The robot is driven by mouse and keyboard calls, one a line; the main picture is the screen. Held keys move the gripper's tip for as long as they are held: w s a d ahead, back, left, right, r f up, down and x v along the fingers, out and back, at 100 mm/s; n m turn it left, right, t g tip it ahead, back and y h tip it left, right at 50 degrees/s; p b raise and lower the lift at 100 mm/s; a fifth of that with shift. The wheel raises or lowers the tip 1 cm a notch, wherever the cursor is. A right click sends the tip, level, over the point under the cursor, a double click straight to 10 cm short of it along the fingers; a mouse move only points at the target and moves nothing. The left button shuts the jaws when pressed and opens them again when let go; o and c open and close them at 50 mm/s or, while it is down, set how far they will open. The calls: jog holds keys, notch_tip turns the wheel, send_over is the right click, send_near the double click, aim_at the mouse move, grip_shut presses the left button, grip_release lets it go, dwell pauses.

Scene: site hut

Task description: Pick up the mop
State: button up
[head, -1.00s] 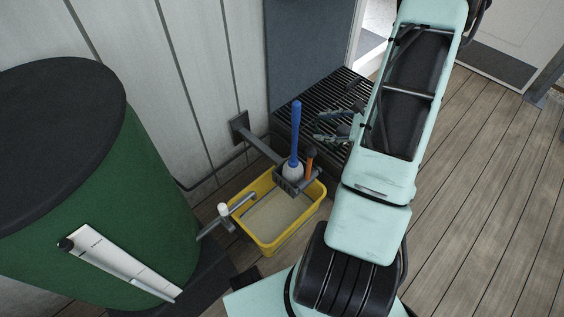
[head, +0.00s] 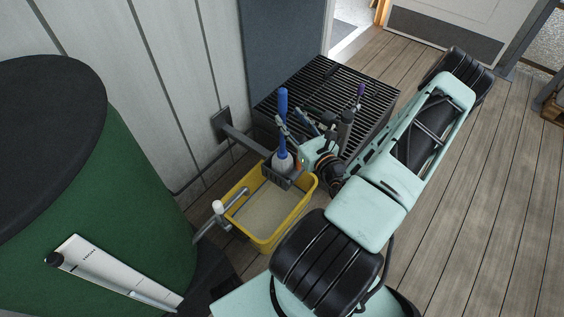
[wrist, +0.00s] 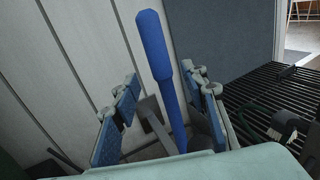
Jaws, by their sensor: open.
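The mop (head: 283,103) stands upright in a grey wall holder (head: 243,137), with a blue handle and a whitish head low in the holder. My gripper (head: 295,127) is open, beside the handle on its right in the head view. In the wrist view the blue mop handle (wrist: 157,48) rises between the two spread fingers of my gripper (wrist: 161,76), with gaps on both sides. The handle's lower part and the mop head are hidden there behind my gripper body.
A yellow tub (head: 268,243) sits below the holder, with a grey tap (head: 237,198) at its left. A green barrel (head: 150,170) stands at the left. A black slatted rack (head: 345,75) is behind my gripper. The wooden floor (head: 480,180) on the right is clear.

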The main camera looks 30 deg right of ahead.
aim_at(285, 111)
jog(key=w, duration=0.2)
jog(key=w+b, duration=0.1)
jog(key=w, duration=0.2)
jog(key=shift+w+d+b, duration=0.25)
jog(key=shift+w+b, duration=0.05)
jog(key=shift+w, duration=0.05)
jog(key=shift+c, duration=0.4)
grip_shut()
